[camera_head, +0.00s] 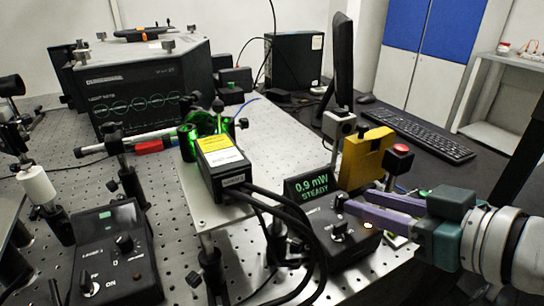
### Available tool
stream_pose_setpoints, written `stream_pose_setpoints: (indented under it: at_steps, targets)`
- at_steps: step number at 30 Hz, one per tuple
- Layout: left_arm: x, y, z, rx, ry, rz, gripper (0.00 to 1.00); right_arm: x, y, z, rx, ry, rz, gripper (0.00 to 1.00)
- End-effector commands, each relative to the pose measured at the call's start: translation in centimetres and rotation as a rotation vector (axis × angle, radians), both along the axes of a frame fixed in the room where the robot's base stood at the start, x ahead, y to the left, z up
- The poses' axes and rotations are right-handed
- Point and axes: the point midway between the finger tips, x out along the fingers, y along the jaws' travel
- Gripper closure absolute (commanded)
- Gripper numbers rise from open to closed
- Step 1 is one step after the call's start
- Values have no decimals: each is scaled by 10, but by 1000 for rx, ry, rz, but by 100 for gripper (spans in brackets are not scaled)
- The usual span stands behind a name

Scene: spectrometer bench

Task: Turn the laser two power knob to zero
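The laser two control box (345,245) is a black box right of centre, with a dark switch (338,229) marked OFF and ON. A small display (312,187) behind it reads "0.9 mW STEADY" in green. My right gripper (358,201) reaches in from the right, its two purple fingers close together with their tips over the box's upper right part. My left gripper is not in view.
A similar laser one box (115,270) with a knob (124,242) stands at the lower left. A yellow block (366,158) and a red button (401,150) stand just behind my gripper. Black cables (295,225) loop left of the laser two box. A keyboard (418,132) lies behind.

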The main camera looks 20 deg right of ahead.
Motion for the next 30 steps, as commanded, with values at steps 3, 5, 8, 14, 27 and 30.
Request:
stream_pose_setpoints:
  at_steps: [3,5,8,14,27,30]
  targets:
    - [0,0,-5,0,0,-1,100,17,3,-8,0,-2,-1,64]
    - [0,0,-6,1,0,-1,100,23,4,-10,1,-1,-1,64]
    - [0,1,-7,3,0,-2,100,30,6,-14,1,0,0,64]
    - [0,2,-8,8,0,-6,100,35,7,-15,1,1,0,64]
    - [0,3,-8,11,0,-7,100,35,7,-15,1,1,0,94]
    - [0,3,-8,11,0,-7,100,35,7,-15,1,1,1,100]
